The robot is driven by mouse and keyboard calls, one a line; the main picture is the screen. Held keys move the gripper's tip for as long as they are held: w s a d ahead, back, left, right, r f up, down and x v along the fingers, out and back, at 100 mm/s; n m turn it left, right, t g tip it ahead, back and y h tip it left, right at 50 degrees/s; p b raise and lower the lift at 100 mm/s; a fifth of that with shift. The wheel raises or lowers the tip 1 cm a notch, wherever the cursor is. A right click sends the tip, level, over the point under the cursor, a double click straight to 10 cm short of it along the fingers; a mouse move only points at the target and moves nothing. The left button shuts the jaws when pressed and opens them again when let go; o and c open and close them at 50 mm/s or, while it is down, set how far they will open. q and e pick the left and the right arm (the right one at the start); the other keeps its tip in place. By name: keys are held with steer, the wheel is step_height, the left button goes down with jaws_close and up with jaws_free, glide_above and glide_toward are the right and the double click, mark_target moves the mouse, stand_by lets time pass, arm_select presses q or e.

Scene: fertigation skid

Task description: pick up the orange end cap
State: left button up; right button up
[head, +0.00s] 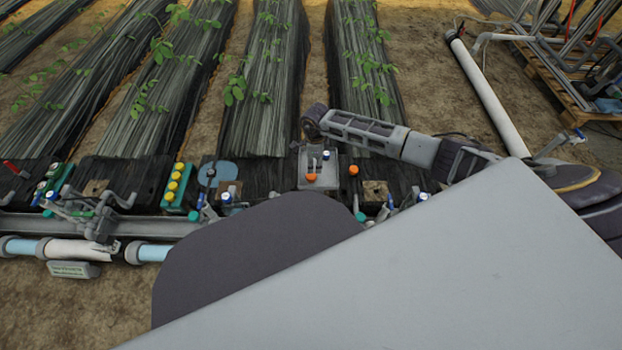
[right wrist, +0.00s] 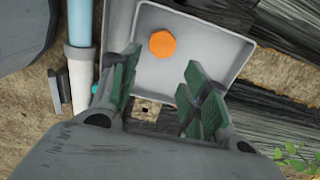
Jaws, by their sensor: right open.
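The orange end cap (head: 311,177) sits on a pale grey tray (head: 331,183) in the middle of the head view. In the right wrist view the same cap (right wrist: 162,44) lies flat on the tray (right wrist: 215,48), ahead of the fingers and apart from them. My right gripper (right wrist: 157,88) is open and empty, its green-padded fingers spread. In the head view the right arm comes in from the right, and its gripper (head: 316,121) shows above the far side of the tray. My left gripper is not in view.
Another orange piece (head: 353,170) is just right of the tray. A strip with yellow knobs (head: 173,187) stands to the left. Pipes (head: 75,250) run along the front. A large pale grey shape close to the camera hides the lower right.

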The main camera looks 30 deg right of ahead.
mark_target(314, 175)
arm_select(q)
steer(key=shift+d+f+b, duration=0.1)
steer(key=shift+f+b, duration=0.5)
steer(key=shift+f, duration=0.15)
arm_select(e)
steer(key=shift+f, duration=1.9)
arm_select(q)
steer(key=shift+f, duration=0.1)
arm_select(e)
steer(key=shift+f, duration=0.15)
steer(key=shift+a+f+b, duration=0.2)
steer(key=shift+f+b, duration=1)
steer(key=shift+f, duration=0.45)
steer(key=shift+f+b, duration=0.4)
steer(key=shift+f, duration=0.4)
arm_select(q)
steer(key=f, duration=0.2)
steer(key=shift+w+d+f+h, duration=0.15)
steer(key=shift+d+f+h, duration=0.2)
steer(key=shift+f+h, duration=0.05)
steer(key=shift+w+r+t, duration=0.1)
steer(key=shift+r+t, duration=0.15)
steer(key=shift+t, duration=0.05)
arm_select(e)
steer(key=c, duration=0.5)
